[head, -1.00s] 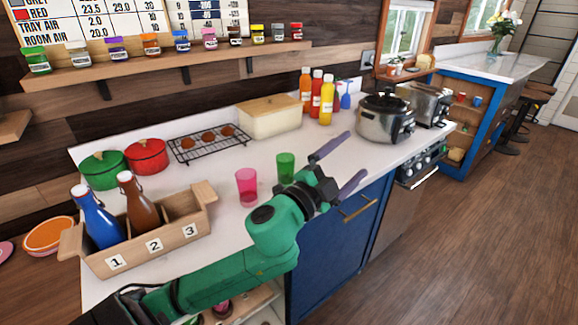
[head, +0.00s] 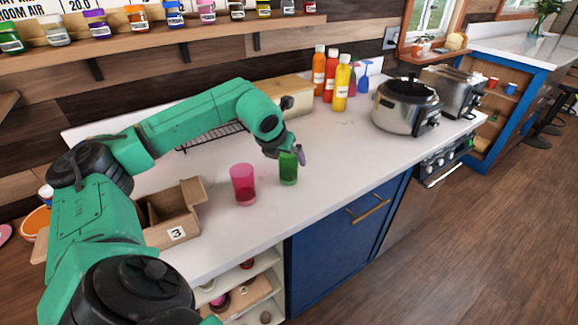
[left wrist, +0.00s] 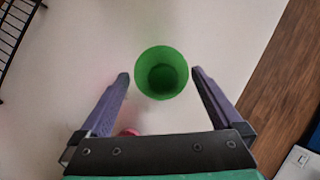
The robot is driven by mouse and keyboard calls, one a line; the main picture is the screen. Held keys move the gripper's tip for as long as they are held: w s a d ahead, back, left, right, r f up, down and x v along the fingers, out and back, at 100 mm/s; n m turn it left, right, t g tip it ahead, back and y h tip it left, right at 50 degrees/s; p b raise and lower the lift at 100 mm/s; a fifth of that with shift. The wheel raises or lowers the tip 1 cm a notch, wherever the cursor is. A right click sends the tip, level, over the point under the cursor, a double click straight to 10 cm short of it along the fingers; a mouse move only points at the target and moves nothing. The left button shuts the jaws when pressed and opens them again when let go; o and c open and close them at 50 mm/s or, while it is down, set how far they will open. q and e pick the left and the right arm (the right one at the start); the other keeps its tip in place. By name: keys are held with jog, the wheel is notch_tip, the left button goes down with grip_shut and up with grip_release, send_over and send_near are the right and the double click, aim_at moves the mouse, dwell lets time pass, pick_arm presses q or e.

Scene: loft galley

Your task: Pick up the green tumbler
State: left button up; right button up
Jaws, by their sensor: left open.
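The green tumbler (head: 288,172) stands upright on the white counter, just right of the pink tumbler (head: 243,184). In the left wrist view I look down into the green tumbler (left wrist: 162,75). My left gripper (head: 293,155) is at the tumbler's upper part. In the left wrist view its two purple fingers (left wrist: 160,82) are open, one on each side of the tumbler, with a gap on both sides. A sliver of the pink tumbler (left wrist: 130,132) shows by the gripper's palm. My right gripper is not in view.
A wooden crate (head: 190,232) with a number 3 stands left of the tumblers, partly behind my arm. Sauce bottles (head: 342,85), a steel cooker (head: 404,108) and a toaster (head: 455,92) stand farther back. The counter right of the green tumbler is clear.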

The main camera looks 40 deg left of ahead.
pick_arm(q)
jog(key=x, duration=0.5)
jog(key=shift+d+f, duration=0.15)
jog(key=shift+d, duration=0.05)
jog(key=shift+w+a+f, duration=0.15)
jog(key=shift+w+f, duration=0.05)
jog(key=shift+s+r, duration=0.1)
jog(key=c, duration=1.2)
jog(key=shift+c, duration=1.4)
jog(key=shift+r, duration=0.1)
